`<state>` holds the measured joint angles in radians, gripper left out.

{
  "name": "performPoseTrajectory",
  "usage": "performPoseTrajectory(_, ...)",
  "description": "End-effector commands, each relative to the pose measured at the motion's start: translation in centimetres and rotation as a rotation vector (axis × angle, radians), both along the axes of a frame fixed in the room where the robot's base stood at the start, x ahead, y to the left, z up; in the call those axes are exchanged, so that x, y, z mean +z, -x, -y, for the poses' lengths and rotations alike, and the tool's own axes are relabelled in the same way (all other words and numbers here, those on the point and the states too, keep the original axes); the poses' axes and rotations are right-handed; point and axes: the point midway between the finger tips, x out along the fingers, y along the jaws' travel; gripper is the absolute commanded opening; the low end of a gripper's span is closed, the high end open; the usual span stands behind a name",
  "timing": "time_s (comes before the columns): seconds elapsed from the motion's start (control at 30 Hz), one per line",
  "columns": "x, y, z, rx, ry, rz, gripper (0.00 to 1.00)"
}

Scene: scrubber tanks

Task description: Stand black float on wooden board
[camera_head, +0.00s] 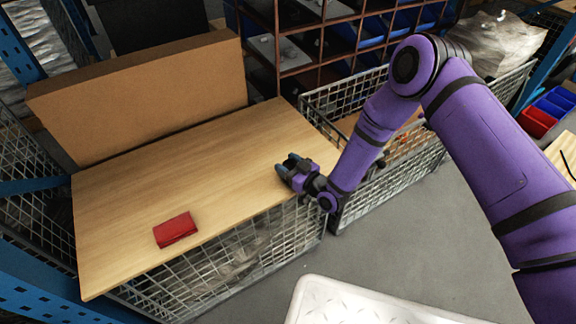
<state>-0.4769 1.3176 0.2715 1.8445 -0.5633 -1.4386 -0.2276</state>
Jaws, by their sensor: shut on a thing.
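The wooden board (137,205) is a wide light-wood panel lying flat across the top of a wire-mesh cage on the left. My gripper (288,164) is over the board's right front edge, with its dark fingers pointing up and left. It is shut on a small dark thing, which I take to be the black float. The float is hard to tell apart from the dark fingers, and its outline and tilt are unclear. I cannot tell whether it touches the board.
A red block-like object (175,229) lies near the board's front edge. A large brown cardboard box (150,95) stands along the back of the board. The middle of the board is clear. A second mesh cage (395,170) stands to the right, and shelves with bins (330,40) are behind.

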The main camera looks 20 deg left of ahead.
Motion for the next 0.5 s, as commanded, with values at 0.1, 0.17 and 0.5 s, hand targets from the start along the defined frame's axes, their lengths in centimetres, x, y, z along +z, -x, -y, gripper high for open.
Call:
performPoseTrajectory(0.1, -0.66, 0.05, 0.10, 0.000, 0.001, 0.000, 0.30)
performPoseTrajectory(0.17, -0.61, 0.02, 0.10, 0.000, 0.000, 0.000, 0.30)
performPoseTrajectory(0.5, -0.85, 0.03, 0.13, 0.000, 0.000, 0.000, 0.76)
